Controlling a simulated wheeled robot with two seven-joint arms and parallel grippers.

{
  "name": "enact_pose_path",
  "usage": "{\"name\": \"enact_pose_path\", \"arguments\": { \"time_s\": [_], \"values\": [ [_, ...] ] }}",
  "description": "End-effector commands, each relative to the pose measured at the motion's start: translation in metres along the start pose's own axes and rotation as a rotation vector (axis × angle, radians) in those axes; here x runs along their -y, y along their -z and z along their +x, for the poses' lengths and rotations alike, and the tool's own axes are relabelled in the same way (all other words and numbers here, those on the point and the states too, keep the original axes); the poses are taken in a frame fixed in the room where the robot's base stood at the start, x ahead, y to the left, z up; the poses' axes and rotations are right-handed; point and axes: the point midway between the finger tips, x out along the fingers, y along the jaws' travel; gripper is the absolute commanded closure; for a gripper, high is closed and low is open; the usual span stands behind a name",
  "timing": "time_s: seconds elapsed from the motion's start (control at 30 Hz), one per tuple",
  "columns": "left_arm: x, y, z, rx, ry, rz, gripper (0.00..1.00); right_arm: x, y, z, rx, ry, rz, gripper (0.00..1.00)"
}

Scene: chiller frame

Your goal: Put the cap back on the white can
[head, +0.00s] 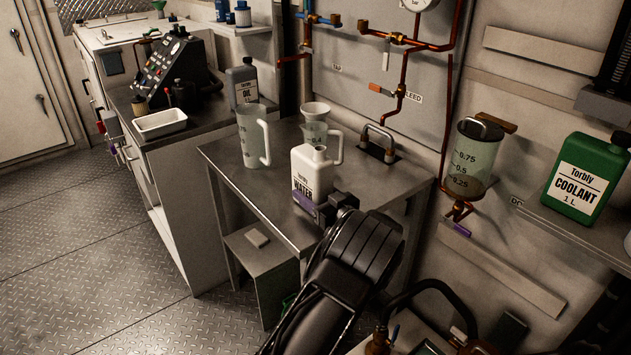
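The white can (310,164), labelled Torbly WATER, stands upright near the front right edge of the metal table (262,204). Its short white neck shows at the top with no cap visible on it. A dark gripper, which I take as my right gripper (335,206), is beside the can's lower right side. Its fingers are small and dark, so I cannot tell whether they touch or grip the can. I cannot make out the cap anywhere. My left gripper is not in view.
A clear jug (252,137) and a jug with a funnel (316,122) stand behind the can. A metal handle (378,143) is at the table's back right. A green coolant can (585,178) sits on the right shelf. The table's front left is clear.

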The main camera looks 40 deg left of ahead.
Motion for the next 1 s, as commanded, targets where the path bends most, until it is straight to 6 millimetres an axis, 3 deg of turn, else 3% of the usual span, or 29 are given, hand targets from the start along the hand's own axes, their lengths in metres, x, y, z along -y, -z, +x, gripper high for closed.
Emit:
{"name": "enact_pose_path", "arguments": {
  "time_s": [0.73, 1.0],
  "values": [
    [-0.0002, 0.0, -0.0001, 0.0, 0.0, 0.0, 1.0, 0.0, 0.0, 0.0, 0.0, 0.0, 0.0, 1.0],
    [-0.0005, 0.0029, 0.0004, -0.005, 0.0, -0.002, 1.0, 0.0, 0.0001, -0.0002, 0.0, 0.0, 0.0, 1.0]
  ]
}}
